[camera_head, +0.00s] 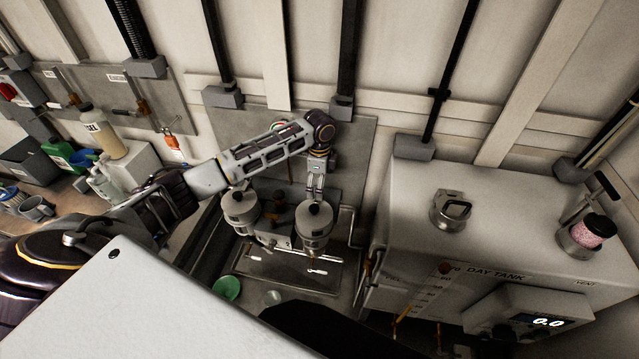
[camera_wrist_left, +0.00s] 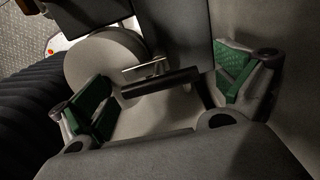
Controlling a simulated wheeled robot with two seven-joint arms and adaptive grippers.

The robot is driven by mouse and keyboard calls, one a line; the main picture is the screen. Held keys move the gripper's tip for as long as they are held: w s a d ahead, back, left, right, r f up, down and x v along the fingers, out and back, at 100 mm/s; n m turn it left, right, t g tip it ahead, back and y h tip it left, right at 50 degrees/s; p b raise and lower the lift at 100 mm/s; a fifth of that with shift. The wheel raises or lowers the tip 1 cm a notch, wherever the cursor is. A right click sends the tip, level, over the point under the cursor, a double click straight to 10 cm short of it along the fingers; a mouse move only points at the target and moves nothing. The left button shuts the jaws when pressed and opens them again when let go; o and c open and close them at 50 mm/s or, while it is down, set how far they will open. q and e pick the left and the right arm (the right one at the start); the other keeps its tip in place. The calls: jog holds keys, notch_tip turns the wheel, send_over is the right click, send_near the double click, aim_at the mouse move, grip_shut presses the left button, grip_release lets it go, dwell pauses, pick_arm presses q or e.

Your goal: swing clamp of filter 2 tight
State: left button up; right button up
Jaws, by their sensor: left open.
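My left gripper (camera_head: 316,192) points down just above the right housing. In the left wrist view the left gripper (camera_wrist_left: 165,92) is open, its green pads apart. A dark bar-like handle (camera_wrist_left: 160,84) lies between the fingers, with a pale round body (camera_wrist_left: 105,58) behind it. My right gripper is not in view.
A drip tray (camera_head: 290,272) lies below the housings, with a green bowl (camera_head: 227,288) at its left. Bottles (camera_head: 103,130) and cups crowd the left bench.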

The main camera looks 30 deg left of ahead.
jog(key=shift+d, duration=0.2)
pick_arm(q)
jog(key=shift+n, duration=0.5)
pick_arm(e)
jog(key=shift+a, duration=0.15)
